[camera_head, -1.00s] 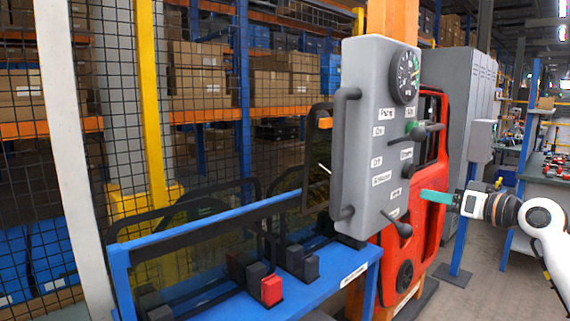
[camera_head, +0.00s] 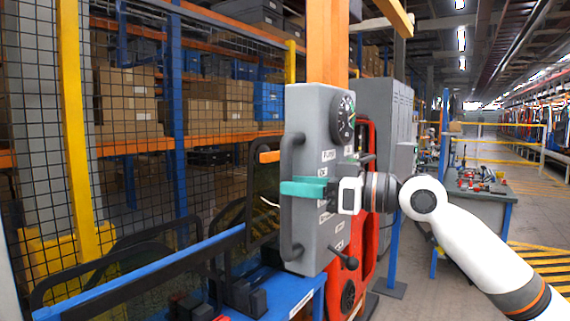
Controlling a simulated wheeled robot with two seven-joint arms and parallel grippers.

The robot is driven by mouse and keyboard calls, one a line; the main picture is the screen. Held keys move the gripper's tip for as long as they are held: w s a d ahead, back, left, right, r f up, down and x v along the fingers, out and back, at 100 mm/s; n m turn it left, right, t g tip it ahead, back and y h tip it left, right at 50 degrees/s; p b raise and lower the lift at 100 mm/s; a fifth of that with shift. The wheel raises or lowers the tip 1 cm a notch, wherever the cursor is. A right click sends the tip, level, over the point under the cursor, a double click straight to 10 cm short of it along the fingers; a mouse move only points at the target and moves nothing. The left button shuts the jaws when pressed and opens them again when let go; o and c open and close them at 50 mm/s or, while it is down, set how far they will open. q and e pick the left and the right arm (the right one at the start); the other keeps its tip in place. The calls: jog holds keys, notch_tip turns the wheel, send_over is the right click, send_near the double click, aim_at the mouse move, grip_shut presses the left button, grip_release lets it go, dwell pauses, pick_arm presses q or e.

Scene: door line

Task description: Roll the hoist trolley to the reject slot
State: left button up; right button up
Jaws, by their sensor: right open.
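I cannot make out a hoist trolley or a labelled reject slot in this view. A grey control panel (camera_head: 311,235) stands upright on an orange post, with a round gauge (camera_head: 342,117), small labels, levers and a dark side handle (camera_head: 290,238). My right gripper (camera_head: 289,188), with teal fingers, is in front of the panel and overlaps the side handle in the picture. It is open; whether it touches the handle I cannot tell. It covers part of the panel's face and labels. My left gripper is out of view.
A red door panel (camera_head: 368,140) stands behind the grey panel. A blue rack (camera_head: 283,296) with dark-framed panes is at lower left, before a mesh fence. An overhead beam (camera_head: 394,16) crosses above. A workbench (camera_head: 482,190) and open floor lie to the right.

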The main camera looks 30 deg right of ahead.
pick_arm(q)
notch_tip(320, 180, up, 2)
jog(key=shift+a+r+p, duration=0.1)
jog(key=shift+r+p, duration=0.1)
jog(key=shift+p, duration=0.55)
pick_arm(e)
jog(key=x, duration=0.3)
jog(key=shift+w, duration=0.1)
grip_shut()
